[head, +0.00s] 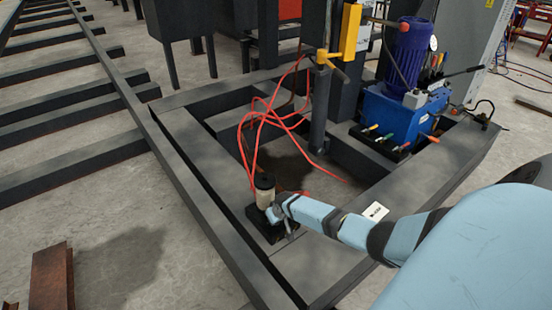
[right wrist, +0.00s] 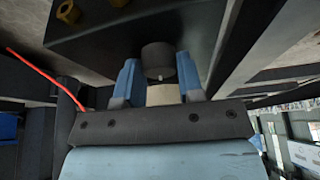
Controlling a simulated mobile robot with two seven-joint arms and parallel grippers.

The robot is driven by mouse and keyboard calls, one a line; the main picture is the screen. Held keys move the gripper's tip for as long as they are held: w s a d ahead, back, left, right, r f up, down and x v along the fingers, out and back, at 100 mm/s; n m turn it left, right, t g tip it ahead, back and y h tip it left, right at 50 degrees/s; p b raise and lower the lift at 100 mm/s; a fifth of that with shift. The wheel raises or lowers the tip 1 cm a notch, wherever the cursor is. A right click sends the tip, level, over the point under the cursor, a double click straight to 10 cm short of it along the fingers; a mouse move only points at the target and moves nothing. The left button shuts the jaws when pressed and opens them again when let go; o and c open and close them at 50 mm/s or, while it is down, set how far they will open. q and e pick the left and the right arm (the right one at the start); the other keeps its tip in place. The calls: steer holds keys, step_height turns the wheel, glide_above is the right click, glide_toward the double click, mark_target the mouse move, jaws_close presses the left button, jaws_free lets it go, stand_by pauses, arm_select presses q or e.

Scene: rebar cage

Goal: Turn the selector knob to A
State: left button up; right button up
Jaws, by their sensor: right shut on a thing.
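The selector knob (right wrist: 157,52) is a dark round cylinder with a small pale mark on its near edge, set against a dark panel in the right wrist view. The two blue fingers of my right gripper (right wrist: 157,70) are on either side of it, closed on it. A cream part shows between the fingers, nearer the palm. In the head view my right gripper (head: 279,208) is beside a cream cylinder with a black top (head: 265,189), on a dark base; the fingers hide the contact there. The letters around the knob cannot be read. My left gripper is not in view.
Red hoses (head: 254,135) loop just behind the gripper. A blue hydraulic unit (head: 397,112) stands at the right back, and a yellow-handled post (head: 351,32) stands behind. A white label (head: 376,211) lies on the dark frame beam.

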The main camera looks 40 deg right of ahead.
steer(key=shift+f+n+y, duration=0.1)
steer(key=shift+n+y, duration=0.3)
steer(key=shift+n, duration=0.6)
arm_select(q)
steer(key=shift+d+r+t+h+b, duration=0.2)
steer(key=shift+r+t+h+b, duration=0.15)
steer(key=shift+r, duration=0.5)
arm_select(e)
steer(key=shift+n, duration=0.3)
steer(key=o, duration=0.9)
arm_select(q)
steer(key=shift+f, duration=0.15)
